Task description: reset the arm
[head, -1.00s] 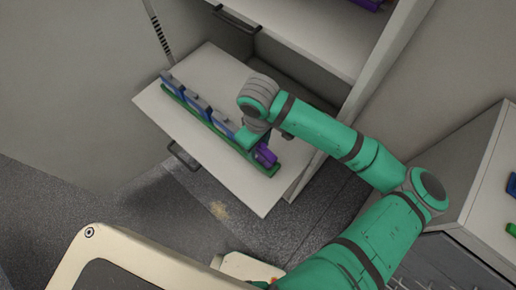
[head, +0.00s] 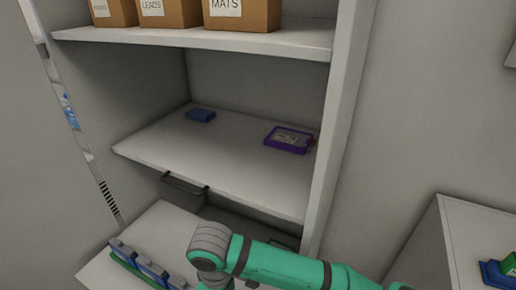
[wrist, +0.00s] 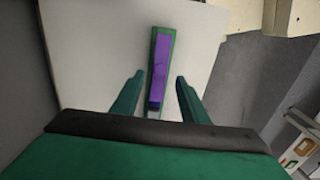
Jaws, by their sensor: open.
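My gripper (wrist: 158,92) shows in the wrist view with its two green fingers apart and nothing between their tips. It is above a pulled-out white drawer shelf (wrist: 95,40). Beyond and between the fingers is a purple block (wrist: 161,70) in the end of a green rail. In the head view my green arm reaches in from the bottom, and the fingers are out of sight below the frame. The drawer shelf (head: 160,222) carries the green rail with several blue-grey blocks (head: 150,266) at the lower left.
A white cabinet shelf (head: 230,165) above the drawer holds a blue block (head: 201,115) and a purple-framed item (head: 289,139). Cardboard boxes (head: 240,12) stand on the top shelf. A white side cabinet (head: 475,230) at right bears blue and green items (head: 497,273).

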